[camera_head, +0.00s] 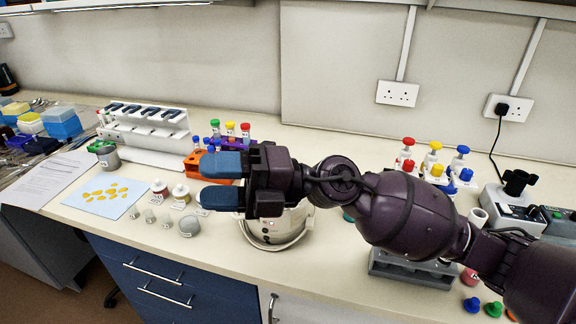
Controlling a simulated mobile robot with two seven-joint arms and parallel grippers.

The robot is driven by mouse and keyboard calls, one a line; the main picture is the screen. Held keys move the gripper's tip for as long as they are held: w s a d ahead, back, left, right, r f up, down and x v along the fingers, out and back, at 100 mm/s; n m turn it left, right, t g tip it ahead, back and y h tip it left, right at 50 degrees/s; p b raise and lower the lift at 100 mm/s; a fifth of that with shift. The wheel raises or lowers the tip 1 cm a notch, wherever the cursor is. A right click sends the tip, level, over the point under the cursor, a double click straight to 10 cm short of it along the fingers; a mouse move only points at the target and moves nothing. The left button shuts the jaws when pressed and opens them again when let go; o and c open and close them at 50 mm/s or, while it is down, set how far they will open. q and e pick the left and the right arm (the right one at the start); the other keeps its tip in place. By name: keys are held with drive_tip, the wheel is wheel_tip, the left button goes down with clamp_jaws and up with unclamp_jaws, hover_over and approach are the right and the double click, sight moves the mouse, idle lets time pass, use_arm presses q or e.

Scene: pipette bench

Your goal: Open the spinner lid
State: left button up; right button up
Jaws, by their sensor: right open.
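The spinner (275,234) is a round, cream-coloured machine near the front edge of the bench. My right gripper (204,181) is above and to the left of it, with its two blue fingers apart, pointing left and holding nothing. The wrist and forearm of my right arm cross over the spinner and hide most of its top, so I cannot tell how its lid stands. My left gripper is not in view.
A white pipette rack (145,125) stands at the back left. Orange and purple tube racks with capped tubes are just behind my gripper. A blue sheet (103,194) with yellow pieces, small jars and bottles lie left. Coloured-cap bottles (432,158) and a grey rack (412,270) are right.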

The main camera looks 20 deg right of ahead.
drive_tip(key=w+d+f+n+g+h, duration=0.1)
drive_tip(key=w+d+f+n+h, duration=0.35)
drive_tip(key=h, duration=0.55)
drive_tip(key=w+d+r+m+t+h, duration=0.2)
drive_tip(key=w+d+r+t+h, duration=0.15)
drive_tip(key=w+d+h, duration=0.45)
drive_tip(key=shift+h, duration=0.3)
drive_tip(key=f, duration=0.3)
drive_tip(key=w+d+f, duration=0.1)
drive_tip(key=f, duration=0.2)
drive_tip(key=w+d+f, duration=0.1)
drive_tip(key=f, duration=0.2)
drive_tip(key=shift+w+f+p, duration=0.2)
drive_tip(key=shift+f+p, duration=0.15)
clamp_jaws()
